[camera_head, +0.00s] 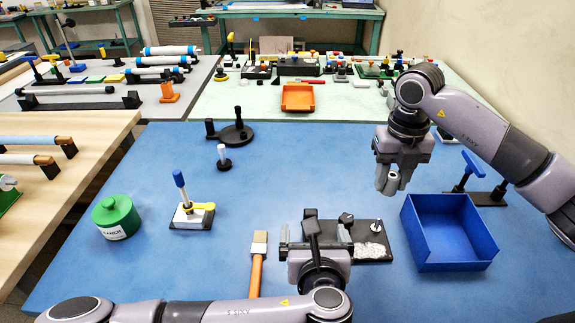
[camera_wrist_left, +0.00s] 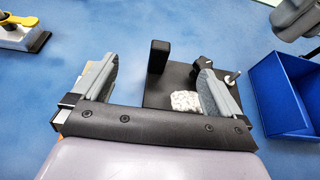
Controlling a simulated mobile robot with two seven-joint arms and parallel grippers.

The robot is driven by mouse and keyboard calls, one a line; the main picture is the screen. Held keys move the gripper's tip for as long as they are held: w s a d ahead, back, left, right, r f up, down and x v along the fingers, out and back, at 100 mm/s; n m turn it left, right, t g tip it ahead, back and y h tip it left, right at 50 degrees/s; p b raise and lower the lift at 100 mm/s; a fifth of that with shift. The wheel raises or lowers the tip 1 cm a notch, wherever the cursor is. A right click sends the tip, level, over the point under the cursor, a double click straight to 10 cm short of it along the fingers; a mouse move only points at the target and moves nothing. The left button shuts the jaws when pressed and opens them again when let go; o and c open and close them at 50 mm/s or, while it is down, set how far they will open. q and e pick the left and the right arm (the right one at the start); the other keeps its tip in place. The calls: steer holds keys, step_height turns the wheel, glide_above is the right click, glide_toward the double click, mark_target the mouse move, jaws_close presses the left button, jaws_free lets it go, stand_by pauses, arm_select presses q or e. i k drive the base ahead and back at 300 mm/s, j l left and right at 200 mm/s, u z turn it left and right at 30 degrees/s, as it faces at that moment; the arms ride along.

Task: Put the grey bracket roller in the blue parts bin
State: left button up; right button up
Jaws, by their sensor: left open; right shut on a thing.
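The blue parts bin (camera_head: 458,264) stands on the blue table at the right, and its inside looks empty. My right gripper (camera_head: 393,184) points down above the table, just left of and behind the bin. It is shut on the grey bracket roller (camera_head: 393,178), a small cylinder mostly hidden between the fingers. My left gripper (camera_head: 315,232) is low over the front middle of the table. In the left wrist view, the left gripper (camera_wrist_left: 158,88) is open with nothing between its fingers, and the bin (camera_wrist_left: 284,95) shows at the right.
A black plate (camera_head: 362,256) with a post, a pin and a pale crumpled patch lies beside the left gripper. A brush (camera_head: 257,265), a green round container (camera_head: 115,217) and a blue-handled stand (camera_head: 190,212) are further left. A blue-handled fixture (camera_head: 474,180) stands behind the bin.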

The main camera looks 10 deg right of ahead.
mark_target(440, 240)
steer(key=k+j, duration=0.15)
steer(key=k, duration=0.35)
steer(key=k+j, duration=0.15)
steer(key=k, duration=0.35)
